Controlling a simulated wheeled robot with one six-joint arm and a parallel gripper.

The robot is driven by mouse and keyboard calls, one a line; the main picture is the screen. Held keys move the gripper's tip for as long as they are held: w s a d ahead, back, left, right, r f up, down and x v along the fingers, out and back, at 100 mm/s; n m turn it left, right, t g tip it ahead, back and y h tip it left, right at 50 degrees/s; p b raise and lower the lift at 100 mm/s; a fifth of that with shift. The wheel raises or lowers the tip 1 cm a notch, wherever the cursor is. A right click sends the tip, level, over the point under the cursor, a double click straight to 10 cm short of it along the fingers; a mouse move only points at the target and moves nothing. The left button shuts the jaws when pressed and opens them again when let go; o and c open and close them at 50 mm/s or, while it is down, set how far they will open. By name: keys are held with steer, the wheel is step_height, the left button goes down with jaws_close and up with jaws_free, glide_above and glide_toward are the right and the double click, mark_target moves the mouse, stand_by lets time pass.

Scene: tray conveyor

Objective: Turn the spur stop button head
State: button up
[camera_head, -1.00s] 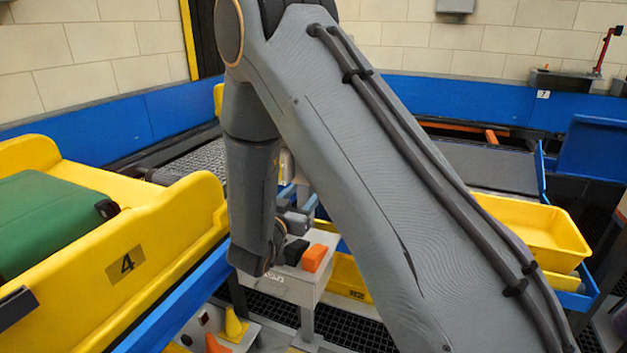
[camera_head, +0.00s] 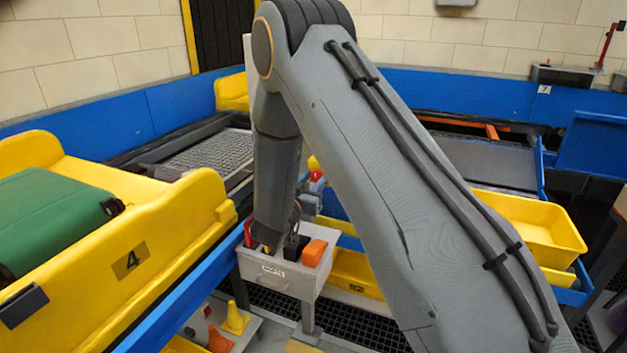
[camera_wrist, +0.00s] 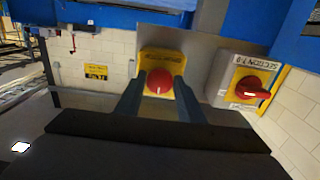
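In the wrist view, the stop button's round red head (camera_wrist: 159,82) sits on a yellow box with dark lettering on its edge. My gripper (camera_wrist: 161,84) is open, and its two blue-grey fingers point at the button, one to each side of the head. I cannot tell whether the fingers are level with the head or still short of it; no contact shows. In the head view, my arm hides most of the gripper, and a small red spot (camera_head: 316,175) shows beside it that may be the button head.
A grey box with a red rotary handle (camera_wrist: 252,89) on a yellow plate stands right of the button. A parts box (camera_head: 288,277) holding orange and black items stands below my forearm. A yellow-sided conveyor carries a green case (camera_head: 55,225) at left. Yellow trays (camera_head: 530,232) lie right.

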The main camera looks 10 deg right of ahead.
steer(key=c, duration=0.5)
steer(key=shift+c, duration=0.2)
steer(key=m+b, duration=0.3)
steer(key=m, duration=0.1)
steer(key=shift+f, duration=0.1)
steer(key=shift+m+b, duration=1.25)
steer(key=shift+m, duration=0.25)
steer(key=o, duration=1)
steer(key=shift+o, duration=0.2)
steer(key=b+v, duration=0.2)
steer(key=v, duration=0.6)
